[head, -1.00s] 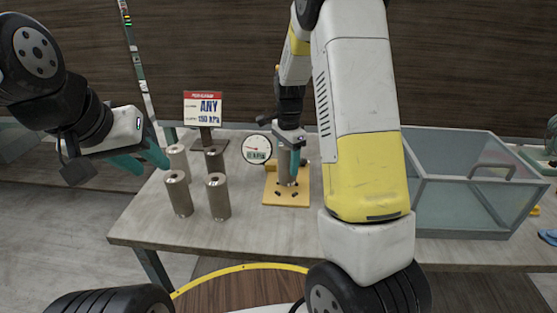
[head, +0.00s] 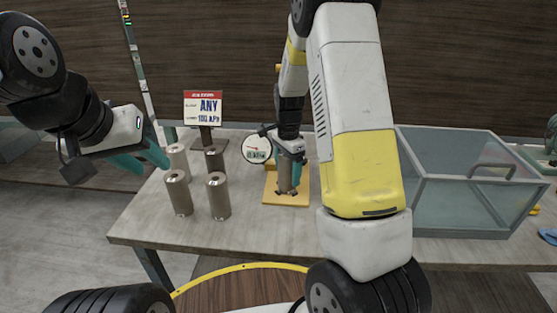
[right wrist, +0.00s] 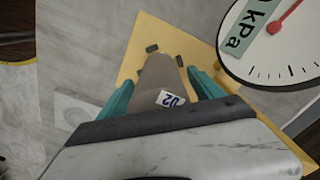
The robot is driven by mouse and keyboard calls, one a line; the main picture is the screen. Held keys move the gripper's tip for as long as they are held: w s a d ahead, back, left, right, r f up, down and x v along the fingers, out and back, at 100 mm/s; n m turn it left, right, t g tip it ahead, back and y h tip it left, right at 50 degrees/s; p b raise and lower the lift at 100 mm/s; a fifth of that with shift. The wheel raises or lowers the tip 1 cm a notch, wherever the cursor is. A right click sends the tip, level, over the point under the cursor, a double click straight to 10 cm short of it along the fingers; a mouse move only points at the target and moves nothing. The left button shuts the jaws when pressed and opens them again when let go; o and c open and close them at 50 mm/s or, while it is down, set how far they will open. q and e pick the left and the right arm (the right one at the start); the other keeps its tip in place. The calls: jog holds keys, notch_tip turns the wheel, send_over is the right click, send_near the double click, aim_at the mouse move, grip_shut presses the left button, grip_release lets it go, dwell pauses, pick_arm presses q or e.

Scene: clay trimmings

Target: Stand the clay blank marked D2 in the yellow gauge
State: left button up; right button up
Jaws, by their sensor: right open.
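The clay blank marked D2 (right wrist: 160,85) is a brown-grey cylinder with a white label. In the head view it (head: 284,180) stands about upright over the yellow gauge (head: 272,197), a flat yellow plate also seen in the right wrist view (right wrist: 130,68). Its foot's exact seating cannot be told. My right gripper (head: 291,172) is open, with its teal fingers either side of the blank; it also shows in the right wrist view (right wrist: 165,95). My left gripper (head: 147,163) is at the left, beside other blanks, its fingers seen edge-on; whether it is open cannot be told.
Several similar cylinders, one a front blank (head: 218,197), stand on the table left of the gauge. A round kPa dial (head: 256,149) is close behind the plate's left side. A sign (head: 203,107) stands behind the cylinders. A clear bin (head: 465,200) is at the right.

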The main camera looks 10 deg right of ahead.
notch_tip(320, 180, up, 12)
jog(key=shift+r, duration=0.2)
jog(key=s+r+n+t, duration=0.2)
jog(key=s+r+n, duration=0.2)
jog(key=s, duration=0.4)
jog(key=s+a+r+n+t+y, duration=0.1)
jog(key=s+r+n, duration=0.3)
jog(key=s, duration=0.4)
jog(key=s+a+r+n+t+y, duration=0.1)
jog(key=s+r+n+t, duration=0.2)
jog(key=s+n, duration=0.3)
jog(key=shift+s+a+r, duration=0.15)
jog(key=shift+s+r, duration=0.25)
jog(key=shift+s, duration=0.75)
